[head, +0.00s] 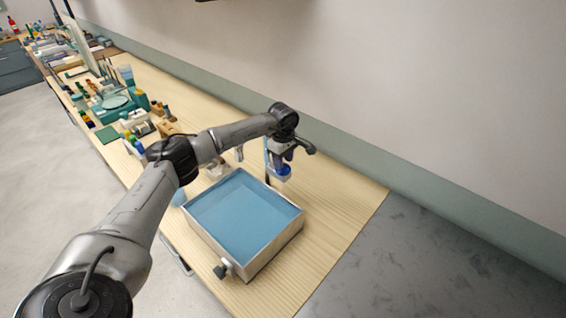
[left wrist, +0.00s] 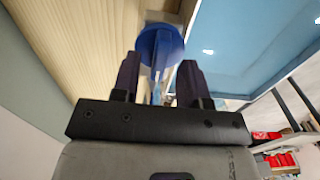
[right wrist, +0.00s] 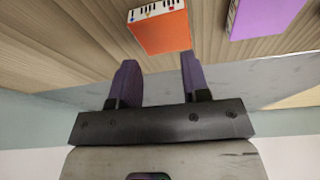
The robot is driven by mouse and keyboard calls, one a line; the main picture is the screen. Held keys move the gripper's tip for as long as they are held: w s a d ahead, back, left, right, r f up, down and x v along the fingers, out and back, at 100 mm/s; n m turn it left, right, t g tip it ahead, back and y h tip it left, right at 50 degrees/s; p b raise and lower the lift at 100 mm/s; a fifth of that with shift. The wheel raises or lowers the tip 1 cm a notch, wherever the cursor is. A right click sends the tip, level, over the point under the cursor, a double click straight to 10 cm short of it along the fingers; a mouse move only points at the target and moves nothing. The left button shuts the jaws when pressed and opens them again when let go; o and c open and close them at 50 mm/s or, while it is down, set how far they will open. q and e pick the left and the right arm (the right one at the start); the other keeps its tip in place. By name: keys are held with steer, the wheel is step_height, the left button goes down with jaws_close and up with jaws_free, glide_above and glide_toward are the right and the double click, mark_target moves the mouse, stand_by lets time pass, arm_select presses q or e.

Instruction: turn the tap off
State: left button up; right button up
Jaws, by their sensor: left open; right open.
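A blue round part (head: 285,174), which looks like the tap's handle, is by a light-blue upright (head: 267,155) at the back edge of a water-filled metal basin (head: 275,254). My left gripper (head: 283,160) is just above it, pointing down. In the left wrist view the blue part (left wrist: 160,42) lies at and beyond the open fingertips, with a narrow blue piece showing between the fingers. I cannot tell whether they touch it, or whether water runs. My right gripper (right wrist: 156,65) is open and empty, and does not show in the head view.
A dark knob (head: 221,271) sticks out from the basin's front corner. Bottles, a teal device (head: 113,104) and other items crowd the bench to the left. The right wrist view shows an orange box (right wrist: 160,30) and a purple box (right wrist: 262,15). The bench right of the basin is clear.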

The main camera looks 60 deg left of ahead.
arm_select(q)
step_height(320, 180, up, 12)
steer(key=shift+r, duration=0.25)
arm_select(e)
steer(key=shift+a+f, duration=0.1)
steer(key=shift+f, duration=0.2)
stand_by(0.5)
